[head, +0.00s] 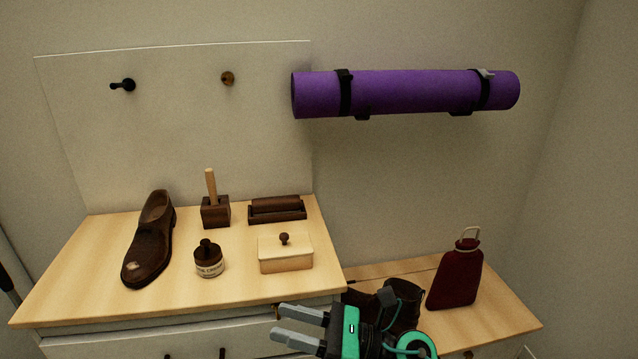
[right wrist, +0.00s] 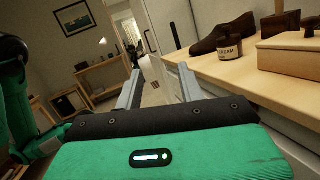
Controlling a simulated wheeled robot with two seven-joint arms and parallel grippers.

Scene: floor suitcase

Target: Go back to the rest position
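My right gripper (head: 285,325) is at the bottom middle of the head view, in front of the dresser's front edge. Its two grey fingers point left and stand apart with nothing between them. The right wrist view also shows its spread fingers (right wrist: 158,88), beside the dresser top. My left gripper does not show in the head view. A green and black arm part of mine is at the left edge of the right wrist view, but no left fingers can be made out.
The wooden dresser top (head: 90,290) holds a brown shoe (head: 150,240), a cream jar (head: 209,262), a lidded box (head: 286,255), a brush holder (head: 215,212) and a dark tray (head: 277,210). A red bottle (head: 455,278) stands on the lower bench (head: 510,320). A purple mat (head: 410,93) hangs on the wall.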

